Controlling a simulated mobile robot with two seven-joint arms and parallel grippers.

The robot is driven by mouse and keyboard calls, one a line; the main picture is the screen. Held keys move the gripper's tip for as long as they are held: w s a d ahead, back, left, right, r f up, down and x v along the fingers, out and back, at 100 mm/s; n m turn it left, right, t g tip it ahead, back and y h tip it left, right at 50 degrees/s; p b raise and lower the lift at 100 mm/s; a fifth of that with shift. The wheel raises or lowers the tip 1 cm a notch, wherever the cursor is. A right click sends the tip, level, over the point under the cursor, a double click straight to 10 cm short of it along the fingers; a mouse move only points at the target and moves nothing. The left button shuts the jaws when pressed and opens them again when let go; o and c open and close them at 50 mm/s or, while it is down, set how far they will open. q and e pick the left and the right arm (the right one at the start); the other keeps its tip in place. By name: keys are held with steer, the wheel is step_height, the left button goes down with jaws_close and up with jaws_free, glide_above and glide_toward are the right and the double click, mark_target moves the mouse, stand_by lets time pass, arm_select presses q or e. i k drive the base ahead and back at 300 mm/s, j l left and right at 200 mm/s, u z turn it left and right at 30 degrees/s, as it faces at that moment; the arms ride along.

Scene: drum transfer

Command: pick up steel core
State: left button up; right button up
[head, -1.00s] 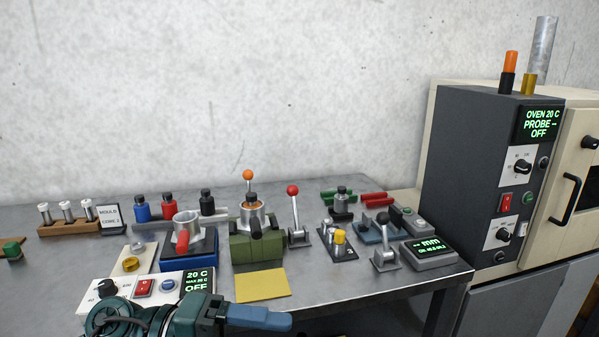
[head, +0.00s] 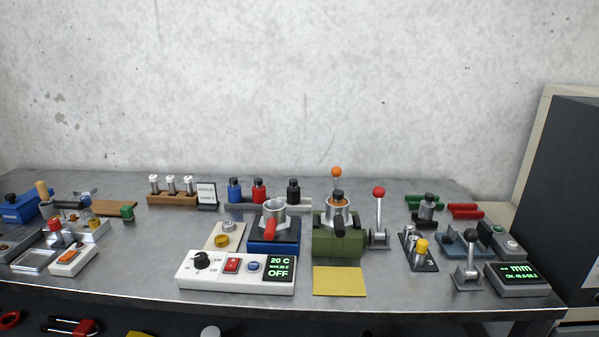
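Three steel cores, silvery cylinders with pale tops, stand upright in a row in a wooden rack (head: 174,199) at the back left of the bench in the head view. They are a left core (head: 155,186), a middle core (head: 171,186) and a right core (head: 190,186). A small sign (head: 207,194) that seems to read MOULD CORES stands just right of the rack. Neither of my grippers is in view.
A metal bench (head: 120,275) carries several devices: a white control box (head: 215,282), a blue-based metal pot (head: 273,245), a green clamp block (head: 336,245) and a gauge display (head: 517,280). Trays and tools crowd the left. Bench in front of the rack is fairly clear.

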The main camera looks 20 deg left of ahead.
mark_target(152, 178)
steer(key=j, duration=0.4)
steer(key=i+j+u, duration=0.15)
steer(key=j, duration=0.25)
steer(key=i+j, duration=0.1)
steer(key=j, duration=0.3)
steer(key=j+u, duration=0.1)
steer(key=j, duration=0.3)
steer(key=i+j, duration=0.2)
steer(key=j, duration=0.2)
steer(key=i+j+u, duration=0.15)
steer(key=j, duration=0.65)
steer(key=i+u, duration=0.05)
